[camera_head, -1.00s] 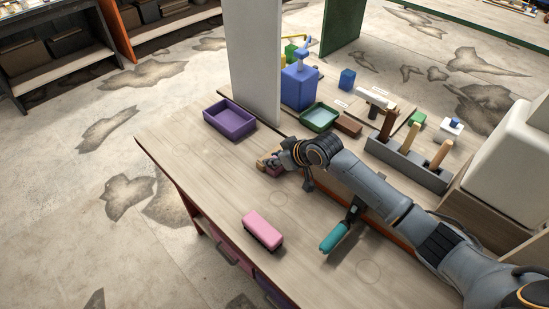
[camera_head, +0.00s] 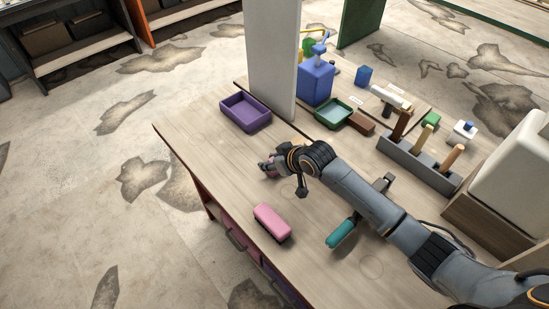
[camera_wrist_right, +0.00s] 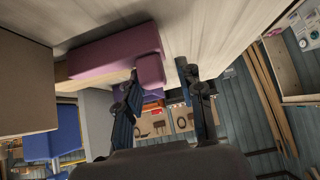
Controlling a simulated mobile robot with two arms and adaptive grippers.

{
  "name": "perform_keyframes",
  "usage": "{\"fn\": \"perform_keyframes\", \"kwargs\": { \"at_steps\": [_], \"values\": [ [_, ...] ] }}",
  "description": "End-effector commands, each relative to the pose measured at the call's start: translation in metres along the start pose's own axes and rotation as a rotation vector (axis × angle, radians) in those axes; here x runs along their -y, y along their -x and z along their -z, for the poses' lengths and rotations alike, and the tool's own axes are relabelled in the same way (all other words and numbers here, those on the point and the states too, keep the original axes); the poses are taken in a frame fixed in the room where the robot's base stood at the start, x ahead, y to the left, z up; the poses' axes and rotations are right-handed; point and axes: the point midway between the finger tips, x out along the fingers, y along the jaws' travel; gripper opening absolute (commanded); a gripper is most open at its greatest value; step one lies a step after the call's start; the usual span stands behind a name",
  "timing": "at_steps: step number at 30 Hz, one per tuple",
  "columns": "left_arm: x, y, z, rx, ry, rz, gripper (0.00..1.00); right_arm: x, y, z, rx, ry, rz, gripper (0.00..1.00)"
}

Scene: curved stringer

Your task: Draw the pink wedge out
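A small dull-pink piece, apparently the pink wedge (camera_head: 273,173), shows at my right gripper (camera_head: 267,166) on the workbench in the head view. In the right wrist view, a mauve-pink piece (camera_wrist_right: 110,54) fills the upper left, its near end (camera_wrist_right: 150,68) beside the fingers. My right gripper (camera_wrist_right: 160,78) has its fingers apart. The left-hand finger overlaps the lower edge of the pink end, and a gap shows between that end and the other finger. Whether they touch cannot be told. The wedge is partly hidden by the gripper in the head view. My left gripper is not in view.
A pink-topped brush (camera_head: 271,221) and a teal-handled tool (camera_head: 342,233) lie nearer on the workbench (camera_head: 205,155). A purple tray (camera_head: 246,112) stands beside a pale upright panel (camera_head: 271,65). A green tray (camera_head: 333,113) and a grey tool holder (camera_head: 420,165) stand behind my arm.

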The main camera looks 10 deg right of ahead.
Motion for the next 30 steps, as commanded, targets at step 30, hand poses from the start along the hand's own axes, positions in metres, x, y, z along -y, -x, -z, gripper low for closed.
{"fn": "perform_keyframes", "kwargs": {
  "at_steps": [30],
  "values": [
    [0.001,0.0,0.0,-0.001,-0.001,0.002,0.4,0.0,0.108,0.001,0.0,0.003,-0.003,0.47]
  ]
}}
